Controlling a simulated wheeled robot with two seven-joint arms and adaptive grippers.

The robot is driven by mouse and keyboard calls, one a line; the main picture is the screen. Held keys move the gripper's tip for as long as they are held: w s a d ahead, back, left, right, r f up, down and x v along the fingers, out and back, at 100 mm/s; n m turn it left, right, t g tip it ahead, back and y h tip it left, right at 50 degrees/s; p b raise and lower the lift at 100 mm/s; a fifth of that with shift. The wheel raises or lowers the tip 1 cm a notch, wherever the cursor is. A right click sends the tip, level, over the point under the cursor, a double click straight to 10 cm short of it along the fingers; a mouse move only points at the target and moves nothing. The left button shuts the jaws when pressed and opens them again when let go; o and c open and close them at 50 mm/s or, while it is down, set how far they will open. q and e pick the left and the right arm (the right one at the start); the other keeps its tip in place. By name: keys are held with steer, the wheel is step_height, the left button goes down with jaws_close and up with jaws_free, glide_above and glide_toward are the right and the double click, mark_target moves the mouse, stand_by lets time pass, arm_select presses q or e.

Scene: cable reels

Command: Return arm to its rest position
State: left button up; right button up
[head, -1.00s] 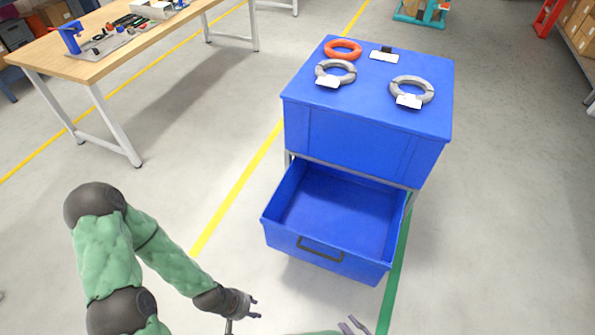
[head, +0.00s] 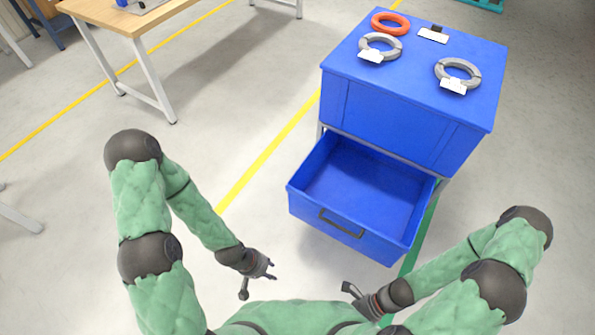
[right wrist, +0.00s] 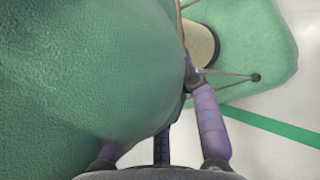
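Both of my arms show in the head view. My left gripper (head: 272,270) hangs low in front of my body, its fingers apart and empty. My right gripper (head: 350,291) is close in front of my body, left of the right forearm, with nothing seen in it. In the right wrist view its purple fingers (right wrist: 160,148) are spread apart, with my own green body filling much of the picture. Both grippers are apart from the blue cabinet (head: 400,110), whose drawer (head: 345,223) is pulled out and empty.
On the cabinet top are an orange cable ring (head: 390,23), two grey rings (head: 380,44) (head: 458,73) with white labels, and a small white-and-black item (head: 433,35). A wooden table (head: 135,18) stands at the upper left. The floor between my left arm and the cabinet is clear.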

steer(key=w+a+r+n+t+h, duration=0.1)
steer(key=w+n+t+h, duration=0.1)
steer(key=w+n, duration=0.5)
steer(key=w+a+r+n+t+h, duration=0.1)
steer(key=w+n+t+h, duration=0.1)
steer(key=w+n, duration=0.6)
steer(key=shift+w+a+n+h, duration=0.3)
steer(key=shift+n+h, duration=0.6)
steer(key=shift+n, duration=0.2)
